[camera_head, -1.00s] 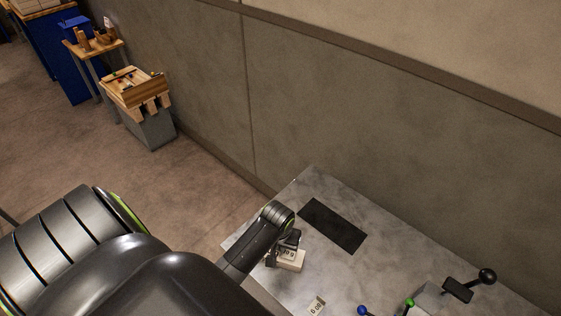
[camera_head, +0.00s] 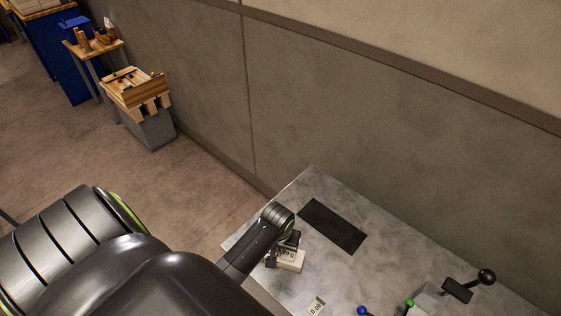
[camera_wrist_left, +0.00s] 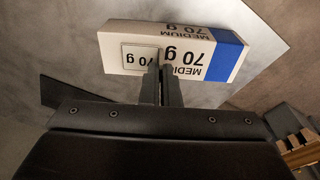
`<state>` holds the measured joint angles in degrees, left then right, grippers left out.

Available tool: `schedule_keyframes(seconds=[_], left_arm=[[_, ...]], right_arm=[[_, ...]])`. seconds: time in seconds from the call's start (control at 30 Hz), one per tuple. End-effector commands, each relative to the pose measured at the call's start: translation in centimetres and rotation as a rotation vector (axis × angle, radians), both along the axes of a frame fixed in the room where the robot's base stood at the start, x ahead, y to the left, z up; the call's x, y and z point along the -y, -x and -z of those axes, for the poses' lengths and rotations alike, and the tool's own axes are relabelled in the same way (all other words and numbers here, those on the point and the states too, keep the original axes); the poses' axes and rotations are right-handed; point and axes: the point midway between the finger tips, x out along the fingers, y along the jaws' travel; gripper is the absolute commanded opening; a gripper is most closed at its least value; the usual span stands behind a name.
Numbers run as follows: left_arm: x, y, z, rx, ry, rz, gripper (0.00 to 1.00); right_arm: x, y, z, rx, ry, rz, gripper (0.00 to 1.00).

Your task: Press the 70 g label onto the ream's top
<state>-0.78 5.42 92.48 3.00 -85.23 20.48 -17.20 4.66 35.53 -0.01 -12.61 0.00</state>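The ream (camera_head: 291,261) is a small white block on the grey table, beneath my left gripper. In the left wrist view the ream (camera_wrist_left: 198,67) shows "MEDIUM 70 g" print and a blue end at the right. The 70 g label (camera_wrist_left: 140,54), a small pale dark-edged rectangle, lies flat against the ream's face toward the left. My left gripper (camera_wrist_left: 162,70) has its fingers close together, tips over the ream beside the label's right edge; I cannot tell if they touch. In the head view the left gripper (camera_head: 288,247) partly hides the ream. My right gripper is out of view.
Another printed label (camera_head: 316,306) lies on the table (camera_head: 391,263) at the bottom edge. A black mat (camera_head: 333,226) lies behind the ream. Blue, green and black knobbed levers (camera_head: 459,288) stand at the right. A wall (camera_head: 390,150) borders the table's back.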

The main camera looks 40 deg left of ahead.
Motion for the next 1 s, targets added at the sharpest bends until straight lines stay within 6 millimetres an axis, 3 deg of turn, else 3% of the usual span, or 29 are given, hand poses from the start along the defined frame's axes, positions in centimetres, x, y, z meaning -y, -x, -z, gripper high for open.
schedule_keyframes(seconds=[0.4,0.63,1.0], left_arm=[[0.03,0.02,0.1,-0.001,0.0,0.0,0.0],[0.03,0.01,0.09,-0.001,0.0,0.0,0.28],[0.01,-0.67,-0.7,0.003,0.0,0.002,0.28]], right_arm=[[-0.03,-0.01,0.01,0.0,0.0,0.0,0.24],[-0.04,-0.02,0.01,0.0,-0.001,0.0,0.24],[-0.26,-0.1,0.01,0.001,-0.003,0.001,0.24]])
